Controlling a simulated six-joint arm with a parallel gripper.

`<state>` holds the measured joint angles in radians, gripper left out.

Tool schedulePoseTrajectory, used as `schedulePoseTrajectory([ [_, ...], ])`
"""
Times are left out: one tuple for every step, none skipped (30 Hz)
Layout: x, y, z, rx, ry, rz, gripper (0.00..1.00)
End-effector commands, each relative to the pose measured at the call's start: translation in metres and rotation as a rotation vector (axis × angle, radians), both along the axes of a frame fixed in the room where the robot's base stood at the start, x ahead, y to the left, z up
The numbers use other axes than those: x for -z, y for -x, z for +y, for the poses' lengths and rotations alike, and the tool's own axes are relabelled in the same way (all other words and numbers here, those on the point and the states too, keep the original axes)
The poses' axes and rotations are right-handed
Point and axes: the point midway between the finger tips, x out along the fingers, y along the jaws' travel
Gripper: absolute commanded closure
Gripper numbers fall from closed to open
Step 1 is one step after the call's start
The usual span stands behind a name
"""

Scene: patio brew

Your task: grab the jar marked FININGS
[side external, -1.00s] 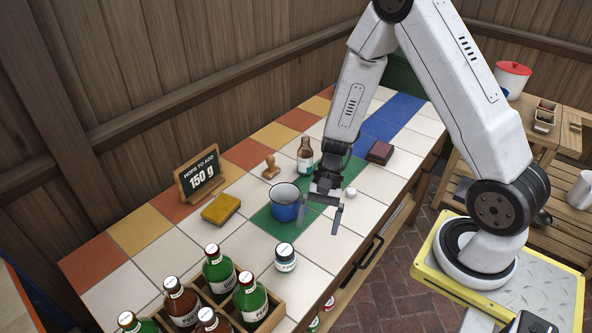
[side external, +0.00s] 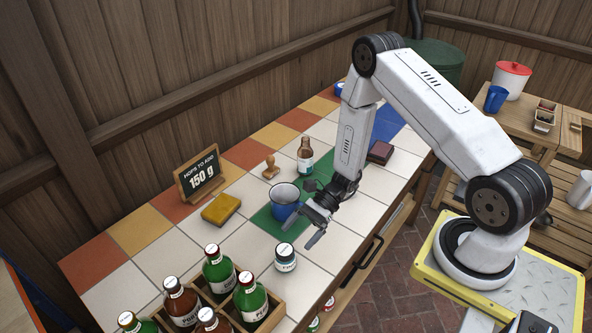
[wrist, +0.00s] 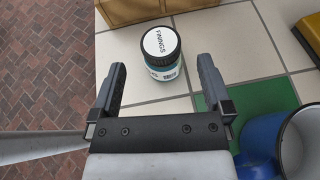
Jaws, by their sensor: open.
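The FININGS jar (wrist: 161,48) stands upright in the wrist view, with a white lid face reading FININGS, a black rim and a teal and white label. In the side view the jar (side external: 285,258) stands on white tiles between the bottle crate and my gripper. My gripper (side external: 313,228) is open and empty, above the bench to the right of the blue mug. In the wrist view my gripper's fingers (wrist: 161,95) are spread apart, with the jar ahead of the gap between them and not touching either finger.
The blue mug (side external: 285,203) stands close beside my gripper, and also shows in the wrist view (wrist: 280,145). A wooden crate (side external: 281,310) of several bottles is just beyond the jar. A brown bottle (side external: 305,158) stands behind. White tiles around the jar are clear.

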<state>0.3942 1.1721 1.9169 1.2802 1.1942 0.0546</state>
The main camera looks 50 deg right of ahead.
Motion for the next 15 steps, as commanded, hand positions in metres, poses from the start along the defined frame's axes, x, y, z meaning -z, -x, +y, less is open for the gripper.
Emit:
schedulePoseTrajectory([
  [0.001, 0.0, 0.003, -0.003, 0.0, 0.001, 0.0],
  [0.002, 0.0, 0.005, -0.003, 0.0, 0.0, 0.0],
  [0.003, -0.001, 0.008, -0.003, 0.0, 0.001, 0.0],
  [0.004, -0.001, 0.011, -0.003, 0.0, 0.001, 0.0],
  [0.006, -0.001, 0.013, -0.004, 0.001, 0.002, 0.0],
  [0.007, -0.001, 0.016, -0.004, 0.001, 0.002, 0.0],
  [0.008, -0.001, 0.018, -0.002, 0.001, 0.002, 0.0],
  [0.008, -0.002, 0.019, -0.002, 0.001, 0.002, 0.0],
  [0.009, -0.002, 0.021, -0.003, 0.001, 0.001, 0.0],
  [0.009, -0.002, 0.021, -0.003, 0.001, 0.001, 0.0],
  [0.009, -0.002, 0.022, -0.003, 0.001, 0.0, 0.0],
  [0.009, -0.002, 0.022, -0.003, 0.001, 0.0, 0.0],
  [0.009, -0.002, 0.022, -0.002, 0.001, 0.0, 0.0],
  [0.009, -0.002, 0.022, -0.002, 0.002, 0.0, 0.0],
  [0.009, -0.002, 0.022, -0.003, 0.002, 0.0, 0.0],
])
